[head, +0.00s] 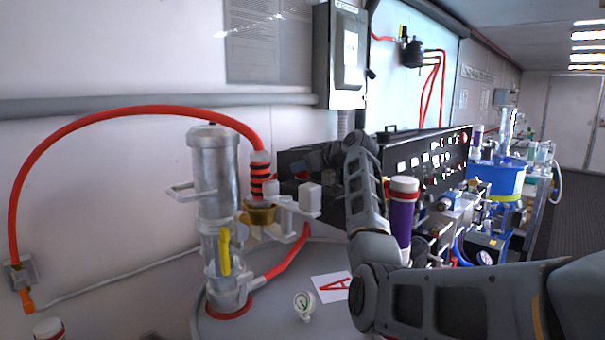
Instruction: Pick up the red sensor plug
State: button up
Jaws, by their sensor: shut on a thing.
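The red sensor plug (260,172), with red and black bands, stands upright at the end of a thick red cable (140,110). It is directly above a brass fitting (259,214) beside the silver metal cylinder. I cannot tell whether the plug is seated in the fitting or just above it. My gripper (265,189) reaches in from the right and is shut on the red sensor plug at its lower part. The plug and the pale fingers partly hide each other.
The silver cylinder (213,175) with a side handle stands close left of the plug. A yellow lever (224,250), a gauge (303,306) and a card marked A (332,287) are below. A purple bottle (402,215) and a black control panel (430,160) are right.

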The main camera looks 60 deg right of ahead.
jog(key=shift+c, duration=0.5)
jog(key=shift+r, duration=0.15)
jog(key=shift+r, duration=0.35)
notch_tip(320, 180, up, 14)
dwell(0.3)
